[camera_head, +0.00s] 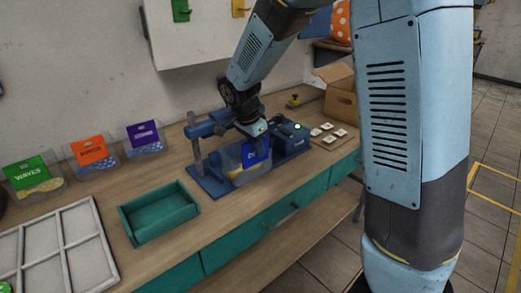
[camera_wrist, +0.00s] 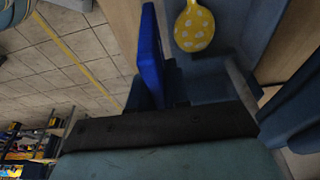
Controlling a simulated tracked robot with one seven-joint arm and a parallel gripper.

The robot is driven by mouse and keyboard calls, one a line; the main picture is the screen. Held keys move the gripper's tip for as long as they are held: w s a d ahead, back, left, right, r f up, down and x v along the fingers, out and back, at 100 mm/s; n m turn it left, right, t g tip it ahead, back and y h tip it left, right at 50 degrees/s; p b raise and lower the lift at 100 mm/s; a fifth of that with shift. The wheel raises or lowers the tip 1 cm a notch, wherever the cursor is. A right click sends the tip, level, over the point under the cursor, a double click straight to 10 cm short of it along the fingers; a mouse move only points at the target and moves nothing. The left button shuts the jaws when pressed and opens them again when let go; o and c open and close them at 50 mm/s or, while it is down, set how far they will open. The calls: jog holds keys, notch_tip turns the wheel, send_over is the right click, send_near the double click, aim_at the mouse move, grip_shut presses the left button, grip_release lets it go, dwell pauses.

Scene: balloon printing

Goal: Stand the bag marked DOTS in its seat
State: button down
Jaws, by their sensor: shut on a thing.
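My gripper (camera_head: 255,136) points down over the blue machine and is shut on the DOTS bag. The bag has a blue header card (camera_head: 257,153), on which only the start of the word shows, and a clear lower part with yellow in it. It hangs roughly upright below my gripper, over the machine's base plate. I cannot tell whether it touches the plate. In the wrist view the blue card (camera_wrist: 151,55) is seen edge-on, beside a yellow balloon with white spots (camera_wrist: 194,28). The fingertips are mostly hidden there. I cannot make out an empty seat for the bag.
The blue machine (camera_head: 213,181) has a post and a lit green button. WAVES (camera_head: 28,172), RINGS (camera_head: 90,148) and purple-card (camera_head: 143,134) bags stand along the wall. A green tray (camera_head: 128,228), a white divided tray (camera_head: 98,252) and a cardboard box (camera_head: 341,106) share the bench.

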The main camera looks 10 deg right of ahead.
jog(key=shift+w+a+f, duration=0.15)
jog(key=shift+w+a, duration=0.55)
jog(key=shift+w, duration=0.3)
jog(key=shift+w+a+f, duration=0.15)
jog(key=shift+w+a, duration=0.5)
jog(key=shift+w, duration=0.3)
jog(key=c, duration=1)
grip_release()
jog(key=shift+s+d+r, duration=0.3)
jog(key=shift+s+r, duration=0.1)
jog(key=shift+r, duration=0.75)
jog(key=shift+s+d+r, duration=0.25)
jog(key=shift+s+r, duration=0.2)
jog(key=shift+r, duration=0.75)
jog(key=shift+s+d+r, duration=0.3)
jog(key=shift+s+r, duration=0.1)
jog(key=shift+r, duration=0.75)
jog(key=shift+d+r, duration=0.1)
